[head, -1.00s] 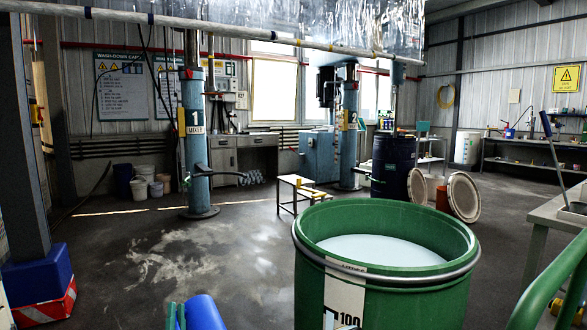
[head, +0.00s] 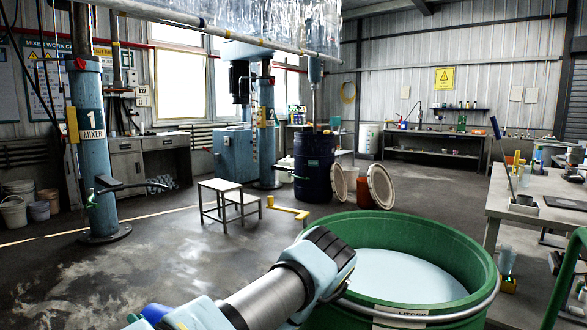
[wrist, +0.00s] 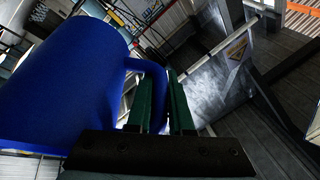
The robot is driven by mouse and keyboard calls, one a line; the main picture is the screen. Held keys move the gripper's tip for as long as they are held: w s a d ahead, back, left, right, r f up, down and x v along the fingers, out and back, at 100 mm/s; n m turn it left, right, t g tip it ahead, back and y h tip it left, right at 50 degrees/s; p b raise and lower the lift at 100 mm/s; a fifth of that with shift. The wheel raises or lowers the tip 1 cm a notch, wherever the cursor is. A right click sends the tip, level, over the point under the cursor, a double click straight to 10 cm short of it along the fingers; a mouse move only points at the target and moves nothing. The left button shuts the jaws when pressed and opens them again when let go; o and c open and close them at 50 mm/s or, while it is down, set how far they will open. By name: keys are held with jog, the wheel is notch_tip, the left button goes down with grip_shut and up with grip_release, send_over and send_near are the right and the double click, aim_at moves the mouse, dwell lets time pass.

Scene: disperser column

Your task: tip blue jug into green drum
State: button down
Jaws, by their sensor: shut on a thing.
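The blue jug (wrist: 70,85) fills the left of the wrist view, with its handle on its right side. My gripper (wrist: 165,90) has its green fingers shut on the handle. In the head view a small piece of blue (head: 156,313), apparently the jug, shows at the bottom edge behind my arm; the fingers are hidden there. The jug's mouth and tilt cannot be told. The green drum (head: 345,222) stands upright at the lower right of the head view, open at the top, with a pale, whitish surface inside. My arm lies across its left side in the picture.
A workbench (head: 555,185) with bottles and a tray stands right of the drum. A white step stool (head: 222,187), a yellow floor piece (head: 285,211) and a dark blue drum (head: 312,170) stand beyond. A blue mixer column (head: 95,160) is at left.

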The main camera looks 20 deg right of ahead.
jog(key=d+r+n+g+p, duration=0.1)
jog(key=n+g, duration=0.1)
jog(key=g, duration=0.1)
jog(key=d+r+n+g+y+p, duration=0.1)
jog(key=d+n+g+p, duration=0.1)
jog(key=n+g, duration=0.1)
jog(key=d+r+n+g+y+p, duration=0.1)
jog(key=d+r+n+g, duration=0.1)
jog(key=g, duration=0.3)
jog(key=shift+s+d+n+p, duration=0.25)
jog(key=shift+n+p, duration=0.05)
jog(key=shift+n, duration=0.1)
jog(key=d+r+g+h+p, duration=0.3)
jog(key=d+r+h+p, duration=0.7)
jog(key=d+r, duration=2.1)
jog(key=h, duration=0.2)
jog(key=shift+s+d+r+m+h+p, duration=0.15)
jog(key=shift+d+r+m+h+p, duration=0.15)
jog(key=shift+d+p, duration=0.1)
jog(key=shift+f, duration=0.1)
